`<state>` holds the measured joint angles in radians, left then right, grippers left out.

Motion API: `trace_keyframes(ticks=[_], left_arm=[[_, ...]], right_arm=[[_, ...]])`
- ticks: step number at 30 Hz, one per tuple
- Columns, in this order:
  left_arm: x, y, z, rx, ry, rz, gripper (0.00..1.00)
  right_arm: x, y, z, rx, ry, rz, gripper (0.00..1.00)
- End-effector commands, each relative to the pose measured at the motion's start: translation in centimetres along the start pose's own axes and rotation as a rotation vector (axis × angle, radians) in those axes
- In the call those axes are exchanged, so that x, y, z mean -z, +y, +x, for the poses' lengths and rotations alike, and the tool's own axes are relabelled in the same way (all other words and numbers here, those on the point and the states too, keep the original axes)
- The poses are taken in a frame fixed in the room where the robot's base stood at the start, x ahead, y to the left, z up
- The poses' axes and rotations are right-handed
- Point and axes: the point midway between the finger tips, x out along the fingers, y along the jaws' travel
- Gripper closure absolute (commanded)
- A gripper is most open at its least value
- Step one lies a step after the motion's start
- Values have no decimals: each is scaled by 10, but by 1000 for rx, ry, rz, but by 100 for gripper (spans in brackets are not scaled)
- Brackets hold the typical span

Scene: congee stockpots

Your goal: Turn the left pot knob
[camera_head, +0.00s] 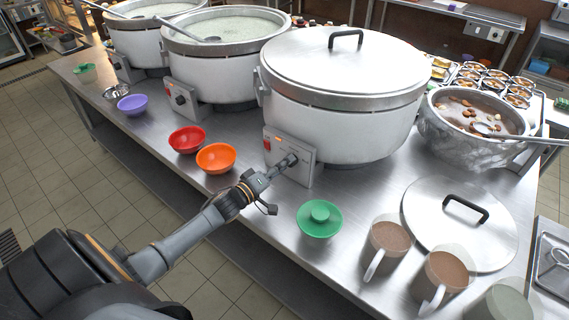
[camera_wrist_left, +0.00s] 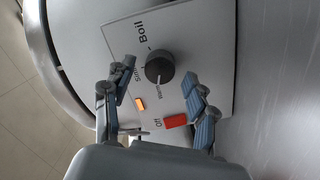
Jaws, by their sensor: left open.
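The lidded white pot (camera_head: 340,125) has a grey control panel (camera_head: 303,168) low on its front. My left gripper (camera_head: 288,163) reaches this panel and hides its knob in the head view. In the left wrist view the round dark knob (camera_wrist_left: 159,66) shows on the panel, with a pale pointer line facing downward in the picture. The open fingers stand on either side of the knob, apart from each other; I cannot tell whether they touch it. An orange light (camera_wrist_left: 140,104) and a red switch (camera_wrist_left: 175,121) sit beside the knob. My right gripper is not in view.
Two open pots of congee, the middle one (camera_head: 225,70) and the far-left one (camera_head: 140,45), stand further left. Mugs (camera_head: 386,245) stand at front right.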

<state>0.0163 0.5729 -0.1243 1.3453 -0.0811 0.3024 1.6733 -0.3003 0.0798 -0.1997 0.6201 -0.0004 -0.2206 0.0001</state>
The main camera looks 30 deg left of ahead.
Motion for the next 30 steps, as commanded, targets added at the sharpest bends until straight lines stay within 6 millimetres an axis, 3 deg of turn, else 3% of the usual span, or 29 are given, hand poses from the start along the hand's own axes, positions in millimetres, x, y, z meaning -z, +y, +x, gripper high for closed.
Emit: trace_keyframes(ticks=[11, 12, 20, 30], left_arm=[[0, 0, 8, 0, -1, 1, 43], [0, 0, 8, 0, -1, 1, 45], [0, 0, 8, 0, -1, 1, 97], [0, 1, 7, 4, -3, 43, 98]], right_arm=[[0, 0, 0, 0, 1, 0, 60], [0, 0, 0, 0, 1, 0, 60], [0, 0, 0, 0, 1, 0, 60], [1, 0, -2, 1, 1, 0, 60]])
